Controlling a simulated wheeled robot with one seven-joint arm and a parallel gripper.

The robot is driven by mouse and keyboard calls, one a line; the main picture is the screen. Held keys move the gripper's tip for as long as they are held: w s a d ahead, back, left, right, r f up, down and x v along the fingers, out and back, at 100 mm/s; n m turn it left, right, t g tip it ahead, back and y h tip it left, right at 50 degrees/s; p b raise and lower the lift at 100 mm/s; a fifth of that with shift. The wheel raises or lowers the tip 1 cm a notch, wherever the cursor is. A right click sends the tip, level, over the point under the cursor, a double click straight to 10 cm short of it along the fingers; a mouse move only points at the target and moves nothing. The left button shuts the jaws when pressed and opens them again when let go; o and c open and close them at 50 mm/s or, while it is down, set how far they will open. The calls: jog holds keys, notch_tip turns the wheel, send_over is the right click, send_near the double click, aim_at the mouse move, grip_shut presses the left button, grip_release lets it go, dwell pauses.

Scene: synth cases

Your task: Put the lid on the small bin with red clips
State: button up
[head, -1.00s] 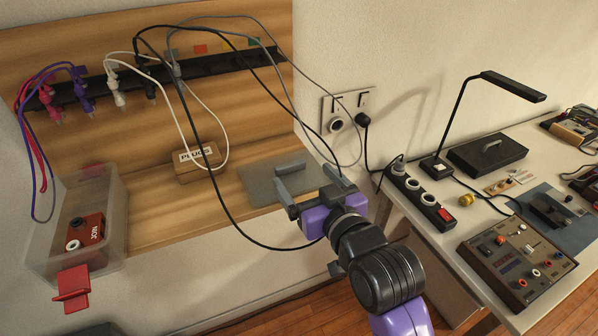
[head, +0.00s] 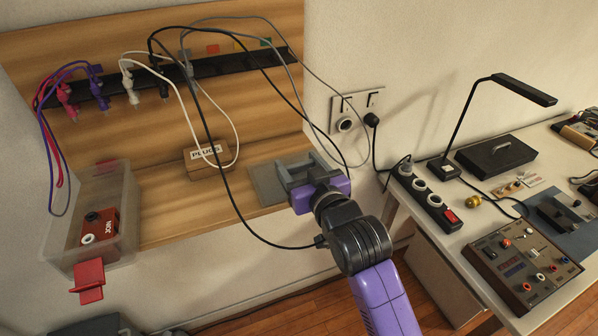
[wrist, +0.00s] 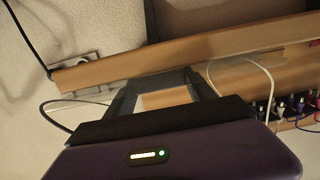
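The small bin (head: 118,215) is a translucent open box at the left end of the wooden shelf. A red clip (head: 89,281) hangs out at its front and another red clip (head: 106,163) shows at its back. A red device (head: 97,229) lies inside. A flat grey panel (head: 263,187), which looks like the lid, lies on the shelf's right end. My gripper (head: 298,163) is at that panel, overlapping its right part in the head view.
A box labelled PLUGS (head: 207,160) stands mid-shelf. Several cables hang from the black rail (head: 205,68); a black one loops down past my wrist. A power strip (head: 428,198), a lamp (head: 455,125) and a control box (head: 522,268) are on the right-hand table.

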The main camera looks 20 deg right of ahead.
jog(key=c, duration=0.8)
jog(key=shift+o, duration=0.2)
